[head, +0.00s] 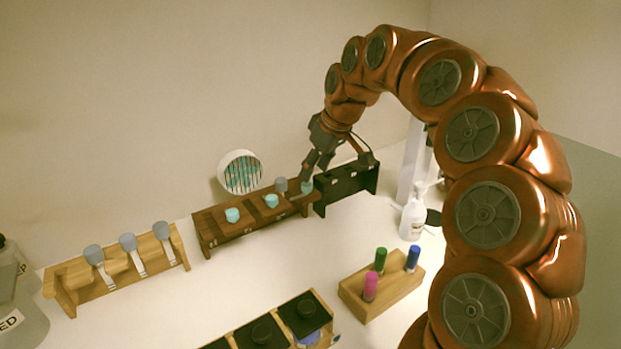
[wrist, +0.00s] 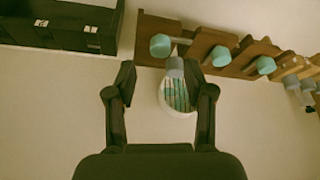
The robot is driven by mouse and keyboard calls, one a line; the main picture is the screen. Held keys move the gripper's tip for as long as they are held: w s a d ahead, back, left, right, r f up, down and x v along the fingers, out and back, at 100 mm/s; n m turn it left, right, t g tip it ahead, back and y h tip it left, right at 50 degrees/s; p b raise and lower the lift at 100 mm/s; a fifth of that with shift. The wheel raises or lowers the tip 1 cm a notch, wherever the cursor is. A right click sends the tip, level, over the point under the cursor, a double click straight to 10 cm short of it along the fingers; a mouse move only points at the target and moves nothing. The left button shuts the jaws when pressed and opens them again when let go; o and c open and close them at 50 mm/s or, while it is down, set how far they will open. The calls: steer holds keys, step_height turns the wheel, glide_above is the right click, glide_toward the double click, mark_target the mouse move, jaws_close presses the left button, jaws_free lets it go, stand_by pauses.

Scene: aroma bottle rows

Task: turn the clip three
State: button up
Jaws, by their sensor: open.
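No part is clearly labelled as clip three. A dark wooden rack (head: 225,235) against the wall holds teal hexagonal caps, left (head: 232,215), middle (head: 270,201) and right (head: 306,187). A grey-capped piece (head: 281,185) stands at its rear, near the right cap. My gripper (head: 317,172) is above the rack's right end, pointing down. In the wrist view my gripper (wrist: 161,72) is open and empty. The grey-capped piece (wrist: 175,68) appears between the fingertips, nearer the right one, with a teal cap (wrist: 160,45) beyond it. I cannot tell whether a finger touches anything.
A black rack (head: 347,186) stands close to the right. A light wooden rack (head: 120,270) with grey-topped pieces is at left.

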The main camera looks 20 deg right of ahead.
steer(key=v, duration=0.6)
steer(key=shift+r, duration=0.35)
steer(key=shift+s, duration=0.15)
steer(key=s+a+f+m+g+h, duration=0.1)
steer(key=s+f, duration=0.5)
steer(key=s, duration=0.6)
steer(key=s+a+f+m+g+p, duration=0.1)
steer(key=s+f, duration=0.4)
steer(key=s, duration=0.8)
steer(key=s+a+f+m+g+h+p, duration=0.1)
steer(key=s+f+m+g, duration=0.2)
steer(key=s, duration=1)
step_height(320, 180, down, 4)
steer(key=shift+s+r+m+g+h, duration=0.2)
steer(key=shift+s+m+g+h, duration=0.1)
steer(key=shift+m, duration=0.6)
